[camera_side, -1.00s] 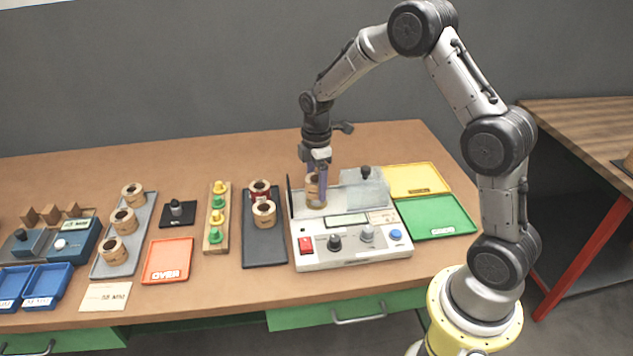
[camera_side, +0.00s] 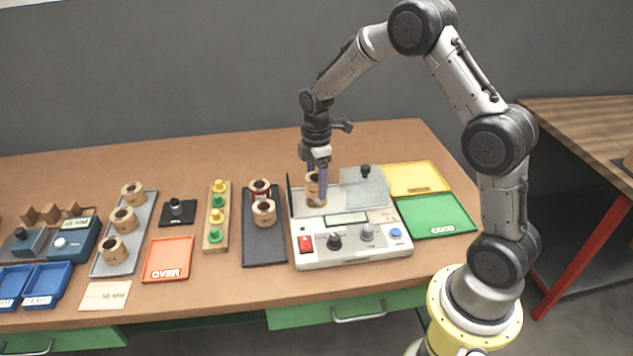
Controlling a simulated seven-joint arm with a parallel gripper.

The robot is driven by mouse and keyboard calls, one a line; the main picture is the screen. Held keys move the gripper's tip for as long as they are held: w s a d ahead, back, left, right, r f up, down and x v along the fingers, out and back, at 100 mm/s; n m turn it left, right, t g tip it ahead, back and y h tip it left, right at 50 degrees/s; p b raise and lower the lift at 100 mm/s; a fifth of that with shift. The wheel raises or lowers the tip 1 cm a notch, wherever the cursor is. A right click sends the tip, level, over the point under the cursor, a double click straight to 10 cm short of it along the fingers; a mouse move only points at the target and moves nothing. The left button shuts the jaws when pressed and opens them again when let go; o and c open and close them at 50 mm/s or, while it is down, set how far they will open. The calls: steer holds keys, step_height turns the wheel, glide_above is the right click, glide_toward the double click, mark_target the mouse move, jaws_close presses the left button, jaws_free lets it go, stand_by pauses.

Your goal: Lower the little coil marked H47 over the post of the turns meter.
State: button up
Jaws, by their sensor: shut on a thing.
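The turns meter (camera_side: 322,258) is a pale box with a display, knobs and a red switch, standing right of the middle of the table. My gripper (camera_side: 317,190) points down over the left part of its top and is shut on a small tan coil (camera_side: 313,184). The coil is upright, low over the meter's top deck. Its H47 mark is too small to read. The post is hidden by the coil and the fingers, so I cannot tell how far the coil is around it. A clear cover with a black knob (camera_side: 365,171) is at the right of the deck.
A dark tray (camera_side: 264,250) left of the meter holds two coils. A grey tray (camera_side: 104,266) holds several more. A rack of green and yellow pegs (camera_side: 215,245), an orange OVER tray (camera_side: 168,262), yellow (camera_side: 412,180) and green (camera_side: 436,216) trays surround the work.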

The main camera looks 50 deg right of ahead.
steer(key=shift+f, duration=0.25)
steer(key=shift+f, duration=1.2)
steer(key=o, duration=1.5)
steer(key=shift+r, duration=3.75)
